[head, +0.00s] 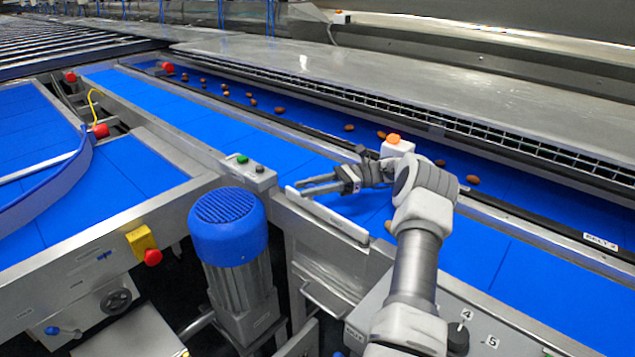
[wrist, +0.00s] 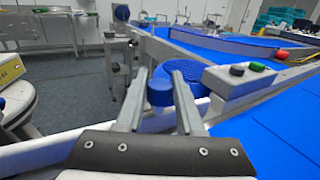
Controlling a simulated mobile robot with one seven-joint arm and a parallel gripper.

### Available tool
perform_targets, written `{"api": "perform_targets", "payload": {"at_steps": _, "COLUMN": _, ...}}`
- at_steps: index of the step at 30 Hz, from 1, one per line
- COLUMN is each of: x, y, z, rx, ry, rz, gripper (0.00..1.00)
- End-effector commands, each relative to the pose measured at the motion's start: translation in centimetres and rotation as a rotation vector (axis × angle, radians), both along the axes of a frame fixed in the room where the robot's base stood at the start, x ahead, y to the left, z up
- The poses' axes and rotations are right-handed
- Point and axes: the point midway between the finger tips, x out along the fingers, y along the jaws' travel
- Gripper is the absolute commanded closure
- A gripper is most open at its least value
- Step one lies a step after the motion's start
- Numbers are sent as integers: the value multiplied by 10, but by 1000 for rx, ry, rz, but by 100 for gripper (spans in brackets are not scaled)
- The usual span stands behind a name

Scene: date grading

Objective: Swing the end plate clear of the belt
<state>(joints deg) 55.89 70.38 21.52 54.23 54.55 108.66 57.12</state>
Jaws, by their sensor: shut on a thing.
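The end plate (head: 335,222) is a long, thin white bar along the near edge of the blue belt (head: 310,165), about in line with the side rail. In the wrist view the plate (wrist: 40,153) runs behind and below my fingers. My gripper (head: 305,187) reaches over the plate from the belt side, pointing left. In the head view the fingers hide the knob.
A control box with green and black buttons (head: 249,172) stands on the rail just left of my fingertips. A large blue motor (head: 228,225) is below it. Several brown dates lie on the far belt (head: 300,112).

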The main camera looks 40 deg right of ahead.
Motion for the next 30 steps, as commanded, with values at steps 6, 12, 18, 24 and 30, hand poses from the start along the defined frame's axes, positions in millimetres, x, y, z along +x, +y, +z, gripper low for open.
{"api": "perform_targets", "payload": {"at_steps": 6, "x": -2, "y": 7, "z": -1, "rx": -1, "ry": 2, "rz": 45, "gripper": 100}}
{"api": "perform_targets", "payload": {"at_steps": 12, "x": -3, "y": 9, "z": -1, "rx": 0, "ry": 2, "rz": 56, "gripper": 100}}
{"api": "perform_targets", "payload": {"at_steps": 18, "x": -3, "y": 10, "z": -1, "rx": 2, "ry": 3, "rz": 58, "gripper": 100}}
{"api": "perform_targets", "payload": {"at_steps": 24, "x": -3, "y": 10, "z": -1, "rx": 1, "ry": 2, "rz": 56, "gripper": 35}}
{"api": "perform_targets", "payload": {"at_steps": 30, "x": -2, "y": 9, "z": 0, "rx": 0, "ry": 1, "rz": 53, "gripper": 34}}
